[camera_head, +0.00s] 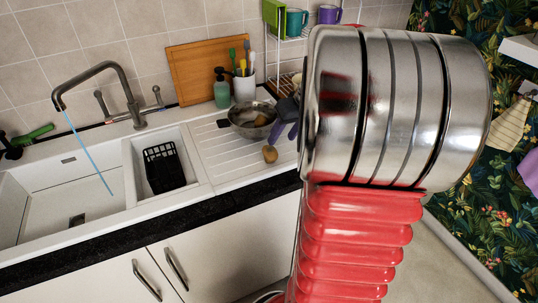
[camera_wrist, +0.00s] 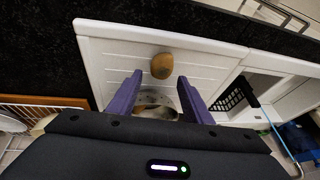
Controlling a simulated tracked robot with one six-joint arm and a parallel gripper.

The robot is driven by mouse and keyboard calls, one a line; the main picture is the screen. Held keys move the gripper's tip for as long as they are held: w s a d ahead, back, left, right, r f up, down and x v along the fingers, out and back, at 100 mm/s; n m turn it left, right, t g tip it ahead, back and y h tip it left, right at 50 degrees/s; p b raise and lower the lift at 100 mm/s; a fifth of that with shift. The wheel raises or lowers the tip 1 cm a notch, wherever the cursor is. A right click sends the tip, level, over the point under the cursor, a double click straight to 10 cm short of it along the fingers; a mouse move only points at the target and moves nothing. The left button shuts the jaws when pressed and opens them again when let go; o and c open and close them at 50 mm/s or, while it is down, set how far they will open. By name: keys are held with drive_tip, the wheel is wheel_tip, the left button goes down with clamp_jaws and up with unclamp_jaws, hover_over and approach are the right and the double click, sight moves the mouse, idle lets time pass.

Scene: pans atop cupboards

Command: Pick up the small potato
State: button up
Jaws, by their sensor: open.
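The small brown potato (camera_head: 270,153) lies on the white ridged drainboard (camera_head: 222,157), in front of the metal bowl. In the wrist view the potato (camera_wrist: 162,66) shows just beyond the fingertips, roughly centred between them. My gripper (camera_wrist: 160,79) is open, its two purple fingers apart with nothing held between them. In the head view my gripper (camera_head: 282,131) shows just above and right of the potato, partly hidden behind my large metal and red arm. I cannot tell its exact height above the drainboard.
A metal bowl (camera_head: 252,118) with something inside stands behind the potato. A green bottle (camera_head: 222,88), a utensil cup (camera_head: 244,86) and a wooden board (camera_head: 207,69) stand farther back. A sink with a black basket (camera_head: 164,167) and tap (camera_head: 122,91) lies left. The drainboard left of the potato is clear.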

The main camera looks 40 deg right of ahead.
sight(272, 150)
drive_tip(key=shift+x, duration=2.05)
drive_tip(key=shift+w+x, duration=0.1)
drive_tip(key=shift+x, duration=1.2)
drive_tip(key=shift+w+x, duration=0.15)
drive_tip(key=shift+x, duration=1.1)
drive_tip(key=shift+a+r, duration=0.1)
drive_tip(key=shift+c, duration=0.2)
drive_tip(key=c, duration=0.8)
drive_tip(key=shift+r, duration=0.15)
wheel_tip(272, 150, up, 10)
drive_tip(key=shift+f, duration=0.1)
